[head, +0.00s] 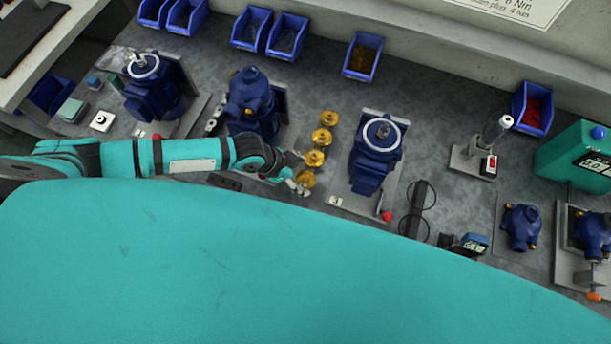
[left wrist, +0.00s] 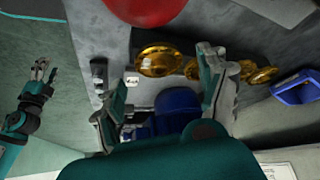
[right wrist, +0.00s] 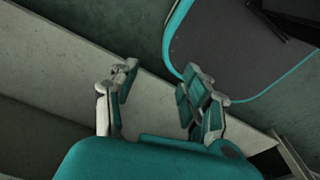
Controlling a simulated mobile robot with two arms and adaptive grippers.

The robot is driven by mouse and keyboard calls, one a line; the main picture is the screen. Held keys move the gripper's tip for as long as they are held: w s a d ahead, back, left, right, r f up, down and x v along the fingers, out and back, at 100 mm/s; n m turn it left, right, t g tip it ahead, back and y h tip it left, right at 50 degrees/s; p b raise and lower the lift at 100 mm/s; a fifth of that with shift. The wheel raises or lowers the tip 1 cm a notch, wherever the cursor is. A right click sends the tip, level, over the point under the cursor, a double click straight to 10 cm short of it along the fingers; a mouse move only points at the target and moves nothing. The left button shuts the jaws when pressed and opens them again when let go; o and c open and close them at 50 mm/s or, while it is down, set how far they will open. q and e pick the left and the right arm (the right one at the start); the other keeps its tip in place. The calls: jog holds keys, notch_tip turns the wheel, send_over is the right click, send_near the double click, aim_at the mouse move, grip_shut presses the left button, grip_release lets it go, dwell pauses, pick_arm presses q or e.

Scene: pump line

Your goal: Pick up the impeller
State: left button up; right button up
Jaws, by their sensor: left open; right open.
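Several brass-coloured impellers stand in a row on the bench in the head view; the nearest impeller (head: 306,178) is right at my left gripper (head: 296,182). In the left wrist view the closest impeller (left wrist: 158,60) lies beyond the spread fingers of my left gripper (left wrist: 162,68), near their tips, with nothing between the fingers. Whether a finger touches it I cannot tell. The other impellers (left wrist: 258,75) show to the right there. My right gripper (right wrist: 158,72) is open and empty above the floor and a bench edge; the head view does not show it.
Blue pumps on plates flank the row: one pump (head: 252,100) to the left and another pump (head: 376,150) to the right. A blue bin (head: 363,56) stands behind. A red knob (head: 387,216) sits near the right pump. My teal body hides the bench's front.

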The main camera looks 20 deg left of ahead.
pick_arm(q)
jog(key=shift+x, duration=1)
jog(key=c, duration=1.1)
jog(key=shift+r, duration=0.15)
